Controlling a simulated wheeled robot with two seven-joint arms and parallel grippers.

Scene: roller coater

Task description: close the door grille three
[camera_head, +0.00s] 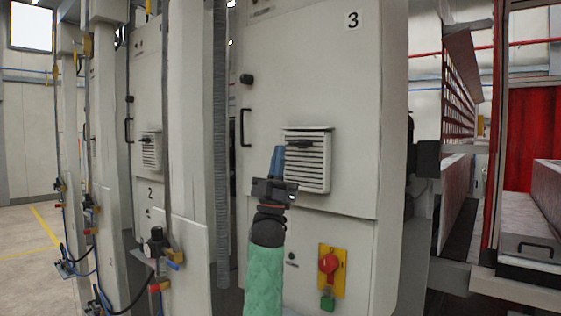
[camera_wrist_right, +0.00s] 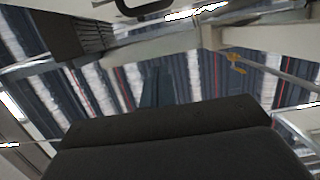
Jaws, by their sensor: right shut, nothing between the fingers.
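The pale cabinet door marked 3 (camera_head: 352,60) stands in the middle of the head view. Its slatted grille (camera_head: 312,174) is on the door's lower half, with a dark latch-like piece near the top. I cannot tell whether the grille is fully flush or ajar. My right gripper (camera_head: 278,158) points up, shut and empty, in front of the grille's left edge and covers part of it. Contact cannot be told. In the wrist view, dark slats (camera_wrist_right: 90,36) show at upper left, and the blue finger (camera_wrist_right: 155,88) stands above the dark gripper body. My left gripper is out of view.
A black door handle (camera_head: 246,127) is left of the grille. A red switch on a yellow plate (camera_head: 331,271) is below it. A grey corrugated hose (camera_head: 221,150) runs down beside the cabinet. Cabinet 2 has a similar grille (camera_head: 151,151). Open floor (camera_head: 25,235) lies far left.

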